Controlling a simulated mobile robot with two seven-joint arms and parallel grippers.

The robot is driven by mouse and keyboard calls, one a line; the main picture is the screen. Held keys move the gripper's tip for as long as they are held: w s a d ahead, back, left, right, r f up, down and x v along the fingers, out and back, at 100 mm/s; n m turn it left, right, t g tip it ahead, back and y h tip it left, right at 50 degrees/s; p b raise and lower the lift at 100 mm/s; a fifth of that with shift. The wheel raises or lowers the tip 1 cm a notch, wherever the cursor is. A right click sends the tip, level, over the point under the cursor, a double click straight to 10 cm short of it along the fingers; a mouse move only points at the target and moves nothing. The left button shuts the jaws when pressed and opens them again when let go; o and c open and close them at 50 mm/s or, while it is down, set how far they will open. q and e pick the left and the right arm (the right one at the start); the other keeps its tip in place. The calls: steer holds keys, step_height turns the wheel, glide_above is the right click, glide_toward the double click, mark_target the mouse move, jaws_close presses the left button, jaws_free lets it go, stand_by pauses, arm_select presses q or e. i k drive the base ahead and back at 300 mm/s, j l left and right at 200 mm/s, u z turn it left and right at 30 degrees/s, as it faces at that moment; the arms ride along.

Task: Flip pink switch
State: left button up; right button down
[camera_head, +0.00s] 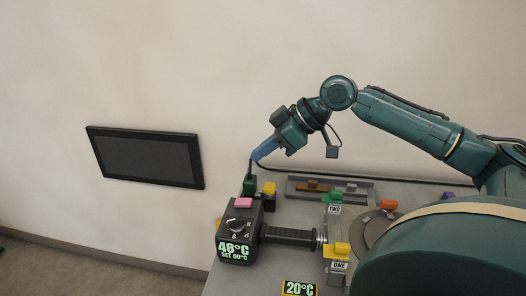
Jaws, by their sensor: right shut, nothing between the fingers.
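The pink switch (243,203) is a small pink block on top of a dark control box (238,228) on the cart. The box's front reads 48°C, SET 50°C, and has a dial. My right gripper (257,157), with blue fingers, points down and left above and behind the box. It is shut and empty. It is apart from the pink switch, higher in the picture and slightly right of it. Which way the switch is set cannot be told. My left gripper is not in view.
A green block (250,186) and a yellow block (269,188) stand just behind the box. A dark handle (288,236) runs right to yellow-clamped fixtures labelled ONE (339,266) and TWO. A grey tray (330,196) lies behind. A dark screen (146,157) hangs on the wall.

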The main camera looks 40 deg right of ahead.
mark_target(239, 202)
steer(key=k+j, duration=0.8)
steer(key=j, duration=0.15)
